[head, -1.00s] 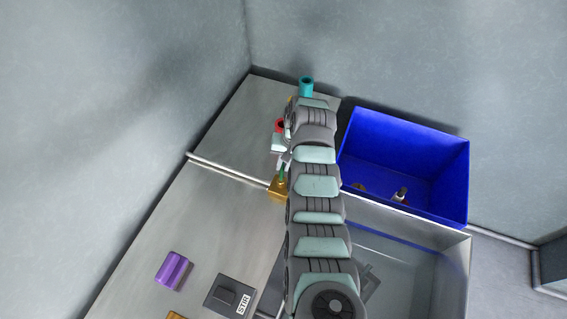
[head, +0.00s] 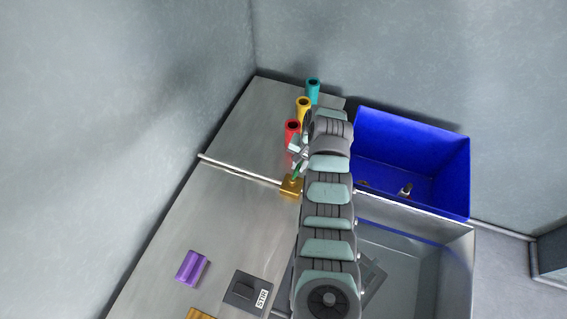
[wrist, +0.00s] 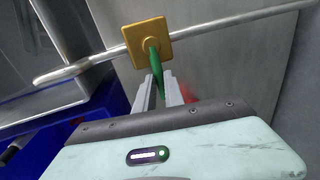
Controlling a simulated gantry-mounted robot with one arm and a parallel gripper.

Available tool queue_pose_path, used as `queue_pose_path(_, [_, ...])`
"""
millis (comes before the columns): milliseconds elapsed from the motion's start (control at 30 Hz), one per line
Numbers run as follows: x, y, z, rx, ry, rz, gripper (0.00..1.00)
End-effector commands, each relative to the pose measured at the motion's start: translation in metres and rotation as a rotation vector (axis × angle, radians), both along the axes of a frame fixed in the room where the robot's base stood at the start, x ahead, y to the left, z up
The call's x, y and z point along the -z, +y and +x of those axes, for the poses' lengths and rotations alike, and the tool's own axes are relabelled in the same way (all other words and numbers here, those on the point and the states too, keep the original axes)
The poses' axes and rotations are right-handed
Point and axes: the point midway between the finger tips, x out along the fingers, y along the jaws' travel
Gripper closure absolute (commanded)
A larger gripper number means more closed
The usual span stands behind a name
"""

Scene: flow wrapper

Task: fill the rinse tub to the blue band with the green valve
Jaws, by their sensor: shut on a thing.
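The green valve is a green lever (wrist: 154,60) on a square brass body (wrist: 142,42), mounted on a pale pipe. In the head view the brass body (head: 291,187) sits on the pipe left of my arm. My gripper (wrist: 160,86) is shut on the lever's end, its fingers on either side of it. The grip also shows in the head view, small and beside my arm (head: 298,162).
A blue bin (head: 440,185) holding small items stands behind the tub. Red (head: 292,128), yellow (head: 303,105) and teal (head: 313,86) cylinders stand on the back of the steel counter. A purple block (head: 192,268) and a dark labelled box (head: 246,291) lie in front.

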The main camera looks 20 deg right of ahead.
Motion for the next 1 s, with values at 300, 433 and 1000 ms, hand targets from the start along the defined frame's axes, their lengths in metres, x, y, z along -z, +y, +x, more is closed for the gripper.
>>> queue_pose_path(300, [0.0,0.001,0.001,-0.002,0.0,0.001,0.78])
queue_pose_path(433, [0.0,0.001,0.0,-0.002,0.0,0.0,0.67])
queue_pose_path(1000, [-0.029,-0.004,-0.002,-0.003,-0.005,-0.003,0.65])
